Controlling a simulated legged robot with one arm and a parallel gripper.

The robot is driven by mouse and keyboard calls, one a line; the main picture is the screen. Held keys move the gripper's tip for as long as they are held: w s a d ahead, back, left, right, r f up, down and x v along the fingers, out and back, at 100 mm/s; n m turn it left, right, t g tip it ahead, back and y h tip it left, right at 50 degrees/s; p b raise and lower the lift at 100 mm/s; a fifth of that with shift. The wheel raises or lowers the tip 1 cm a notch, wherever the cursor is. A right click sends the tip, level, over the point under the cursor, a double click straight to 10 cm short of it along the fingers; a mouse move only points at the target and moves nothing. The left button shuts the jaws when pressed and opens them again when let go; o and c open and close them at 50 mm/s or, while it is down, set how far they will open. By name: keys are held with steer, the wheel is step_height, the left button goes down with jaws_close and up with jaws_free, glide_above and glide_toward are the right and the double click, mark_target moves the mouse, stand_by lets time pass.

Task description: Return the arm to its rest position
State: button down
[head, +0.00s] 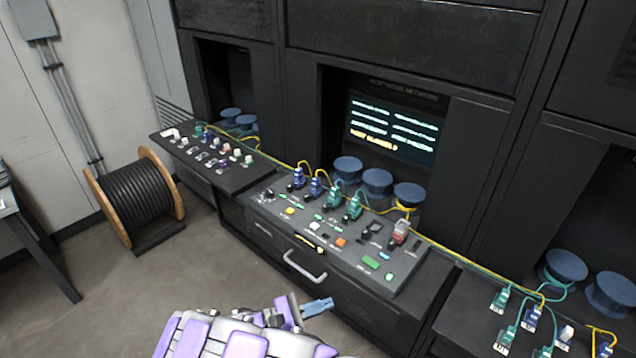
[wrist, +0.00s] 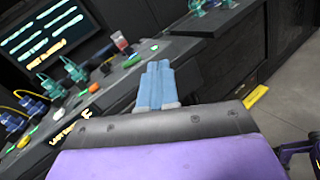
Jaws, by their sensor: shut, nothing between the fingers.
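My arm, white and purple, lies low in the head view. My gripper (head: 318,306) has blue fingers that are shut and empty. I see nothing held.
The console panel carries blue and green connectors (head: 353,207) with yellow cables. A drawer handle (head: 305,266) sticks out at the front. A lit screen (head: 392,128) stands behind. A cable spool (head: 140,200) stands on the left. The floor (head: 150,285) between is clear.

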steer(key=s+d+r+m+g+y, duration=0.2)
steer(key=s+d+r+m+g, duration=0.25)
steer(key=d+r+m, duration=0.35)
steer(key=s+d+r+m+g+y, duration=0.35)
steer(key=d+r+g, duration=0.25)
steer(key=d, duration=0.4)
steer(key=s+d+r+m+y, duration=0.2)
steer(key=s+m+y, duration=0.35)
steer(key=s, duration=0.65)
steer(key=s+a+m+t+y, duration=0.1)
steer(key=s+a+t+y, duration=0.1)
steer(key=s+a+y, duration=0.4)
steer(key=s, duration=0.2)
steer(key=shift+s+a+r+m, duration=0.25)
steer(key=shift+s+m, duration=0.15)
steer(key=shift+d+t, duration=0.15)
steer(key=shift+t, duration=0.1)
